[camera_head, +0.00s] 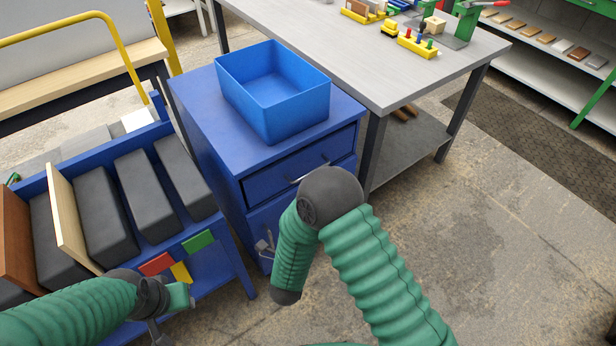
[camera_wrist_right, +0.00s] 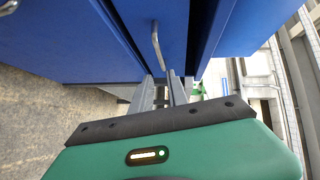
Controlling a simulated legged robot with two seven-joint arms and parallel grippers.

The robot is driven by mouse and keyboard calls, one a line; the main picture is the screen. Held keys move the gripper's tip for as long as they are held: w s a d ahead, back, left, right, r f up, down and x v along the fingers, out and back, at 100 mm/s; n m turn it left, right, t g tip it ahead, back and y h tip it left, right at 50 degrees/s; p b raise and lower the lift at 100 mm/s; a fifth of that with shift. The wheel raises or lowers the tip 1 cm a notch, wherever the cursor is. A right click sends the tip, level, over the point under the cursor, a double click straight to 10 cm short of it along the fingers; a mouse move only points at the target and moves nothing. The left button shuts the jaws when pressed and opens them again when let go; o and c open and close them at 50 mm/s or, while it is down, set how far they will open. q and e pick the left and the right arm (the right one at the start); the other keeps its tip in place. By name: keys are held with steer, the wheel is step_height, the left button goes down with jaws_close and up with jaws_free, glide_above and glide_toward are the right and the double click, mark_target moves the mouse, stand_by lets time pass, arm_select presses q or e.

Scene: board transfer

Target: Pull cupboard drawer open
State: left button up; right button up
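The blue cupboard (camera_head: 205,130) stands left of the grey table. Its drawer (camera_head: 275,178) looks closed, with a thin metal handle (camera_head: 312,172) on the front, partly hidden by my right arm. My right gripper (camera_head: 264,246) is low in front of the cupboard, below the drawer. In the right wrist view its two fingers (camera_wrist_right: 162,84) are parted with nothing between them. A metal handle (camera_wrist_right: 156,45) on a blue panel lies just ahead of the fingertips. My left gripper (camera_head: 172,318) is at the lower left, by the blue rack; its fingers are unclear.
An open blue bin (camera_head: 322,88) sits on the cupboard top. A blue rack (camera_head: 222,232) with several dark boards stands close on the left. The grey table (camera_head: 365,70) holds small parts on the right. The floor (camera_head: 500,230) at the right is clear.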

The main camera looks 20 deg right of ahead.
steer(key=b+x, duration=0.2)
steer(key=x, duration=1.1)
steer(key=shift+w+a+f, duration=0.1)
steer(key=shift+w+f, duration=0.05)
steer(key=shift+w, duration=0.35)
jaws_close()
steer(key=shift+s+f, duration=0.1)
steer(key=shift+s, duration=0.05)
